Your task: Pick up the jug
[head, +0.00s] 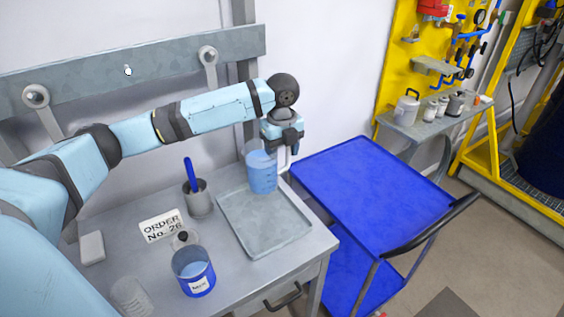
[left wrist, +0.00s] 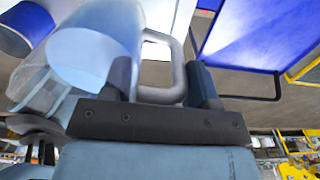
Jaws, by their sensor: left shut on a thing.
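The jug (head: 262,172) is clear with blue liquid in it and stands upright at the back right part of the grey metal tray (head: 263,222). My left gripper (head: 284,150) is at its upper right side, with the arm reaching over the bench. In the left wrist view the jug (left wrist: 92,55) is close up, and its handle (left wrist: 178,70) runs between the fingers of the left gripper (left wrist: 165,90), which is shut on it. I cannot tell whether the jug's base touches the tray. My right gripper is not in view.
A side table (head: 430,125) holds several containers.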

